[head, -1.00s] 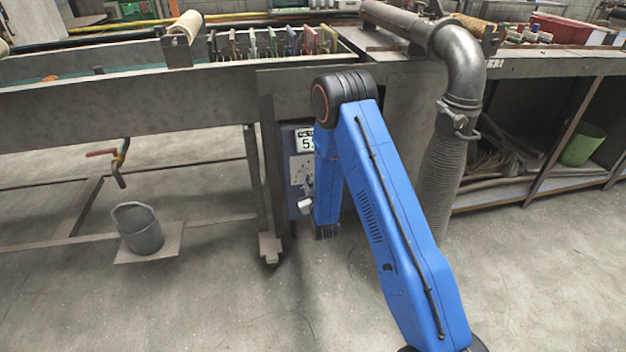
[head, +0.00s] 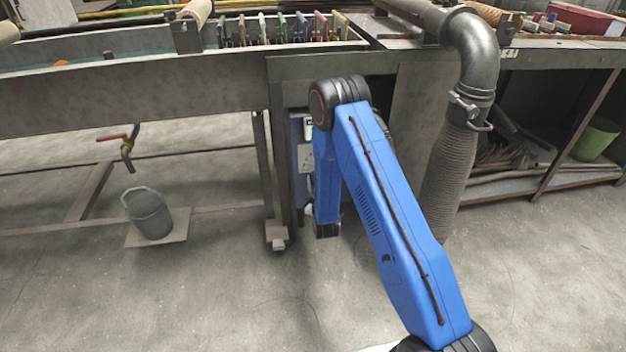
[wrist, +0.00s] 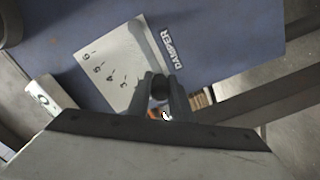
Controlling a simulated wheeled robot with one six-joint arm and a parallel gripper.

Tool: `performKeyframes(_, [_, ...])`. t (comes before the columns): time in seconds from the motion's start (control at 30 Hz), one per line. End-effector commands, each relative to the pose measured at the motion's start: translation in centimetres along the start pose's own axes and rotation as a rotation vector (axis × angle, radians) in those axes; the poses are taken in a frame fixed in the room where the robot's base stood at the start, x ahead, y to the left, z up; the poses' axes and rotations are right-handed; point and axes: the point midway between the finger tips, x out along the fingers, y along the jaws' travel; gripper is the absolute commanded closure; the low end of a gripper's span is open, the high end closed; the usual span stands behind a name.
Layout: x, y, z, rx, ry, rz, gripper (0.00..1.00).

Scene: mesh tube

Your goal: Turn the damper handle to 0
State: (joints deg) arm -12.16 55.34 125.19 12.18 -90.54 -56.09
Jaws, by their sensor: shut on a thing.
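The damper panel is a blue box (wrist: 225,40) with a white dial plate (wrist: 112,65), large in the wrist view. The word DAMPER stands beside the plate, and the digits 6, 5, 4 and 3 show along it. My gripper (wrist: 159,88) is shut on the dark damper handle (wrist: 158,84), over the plate's edge near the DAMPER label. The fingers hide much of the handle and the lower digits, so I cannot read its setting. In the head view, the box (head: 303,160) is mostly behind my blue arm, and the handle is hidden.
A steel table leg (head: 277,150) stands just left of the box. A grey pipe with a ribbed hose (head: 450,180) hangs to the right. A bucket (head: 150,214) is on a low board at left. The floor in front is clear.

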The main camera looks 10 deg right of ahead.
Motion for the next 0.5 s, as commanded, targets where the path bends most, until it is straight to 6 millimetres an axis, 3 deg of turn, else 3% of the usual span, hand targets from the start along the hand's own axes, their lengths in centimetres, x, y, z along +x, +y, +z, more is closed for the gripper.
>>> performKeyframes(0.47, [-0.06,-0.27,0.10,-0.017,0.000,-0.003,1.00])
performKeyframes(0.5, [-0.07,-0.27,0.10,-0.017,0.000,-0.003,0.79])
